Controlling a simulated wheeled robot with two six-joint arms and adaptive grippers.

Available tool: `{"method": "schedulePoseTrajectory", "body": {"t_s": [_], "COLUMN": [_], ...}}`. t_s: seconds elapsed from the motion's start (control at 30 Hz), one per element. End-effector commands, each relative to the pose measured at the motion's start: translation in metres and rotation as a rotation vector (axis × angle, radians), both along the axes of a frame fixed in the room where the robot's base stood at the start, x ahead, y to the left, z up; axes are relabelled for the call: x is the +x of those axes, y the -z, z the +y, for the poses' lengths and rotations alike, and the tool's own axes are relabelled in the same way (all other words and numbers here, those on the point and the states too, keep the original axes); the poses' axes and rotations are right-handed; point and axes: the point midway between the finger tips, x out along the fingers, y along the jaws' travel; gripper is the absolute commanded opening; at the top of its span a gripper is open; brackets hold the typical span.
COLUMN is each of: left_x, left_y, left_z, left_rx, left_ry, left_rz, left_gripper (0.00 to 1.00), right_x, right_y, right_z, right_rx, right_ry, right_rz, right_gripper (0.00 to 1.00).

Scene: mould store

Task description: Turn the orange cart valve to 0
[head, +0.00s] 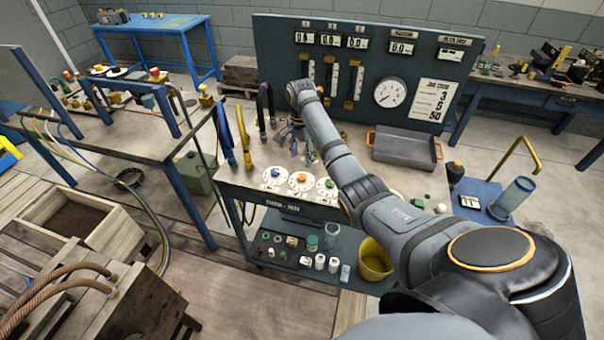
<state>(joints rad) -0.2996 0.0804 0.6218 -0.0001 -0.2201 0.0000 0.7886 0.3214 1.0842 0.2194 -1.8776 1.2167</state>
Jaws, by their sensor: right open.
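The orange cart valve (302,177) is a small knob at the middle of a white round dial on the sloped front of the cart (262,198). A blue valve (275,173) is to its left and a green valve (328,184) to its right, each on its own white dial. The dial marks are too small to read, so I cannot tell the orange valve's setting. My right gripper (303,150) is open and empty, above and behind the orange valve, apart from it. My right arm hides part of the cart top. My left gripper is not in view.
Hoses (243,140) stand at the cart's left. A gauge panel (405,65) rises behind it. A grey tray (402,150) with orange handles lies right of my arm. The lower shelf (262,257) holds small jars and a yellow bucket (374,262). A workbench (150,140) is at left.

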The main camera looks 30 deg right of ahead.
Motion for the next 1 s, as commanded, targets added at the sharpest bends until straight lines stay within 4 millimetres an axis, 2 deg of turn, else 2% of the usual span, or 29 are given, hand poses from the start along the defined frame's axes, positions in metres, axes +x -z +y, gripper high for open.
{"method": "schedulePoseTrajectory", "body": {"t_s": [0.1, 0.27, 0.37, 0.6, 0.73, 0.83, 1.0], "left_x": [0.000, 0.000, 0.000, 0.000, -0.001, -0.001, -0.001], "left_y": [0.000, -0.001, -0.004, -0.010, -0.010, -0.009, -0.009], "left_z": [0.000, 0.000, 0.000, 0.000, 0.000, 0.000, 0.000], "left_rx": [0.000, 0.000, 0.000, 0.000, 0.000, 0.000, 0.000], "left_ry": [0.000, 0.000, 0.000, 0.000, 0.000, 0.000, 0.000], "left_rz": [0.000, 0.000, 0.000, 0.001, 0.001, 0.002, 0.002], "left_gripper": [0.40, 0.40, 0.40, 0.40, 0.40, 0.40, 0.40], "right_x": [0.005, 0.005, 0.005, 0.004, 0.005, 0.005, 0.005], "right_y": [-0.012, -0.009, 0.003, 0.054, 0.077, 0.088, 0.093], "right_z": [-0.004, -0.004, -0.004, -0.004, -0.003, -0.004, -0.004], "right_rx": [0.019, 0.020, 0.020, 0.020, 0.020, 0.020, 0.019], "right_ry": [0.060, 0.067, 0.066, 0.064, 0.063, 0.064, 0.063], "right_rz": [0.011, 0.012, 0.015, 0.014, 0.013, 0.011, 0.011], "right_gripper": [0.53, 0.53, 0.53, 0.53, 0.53, 0.53, 0.53]}}
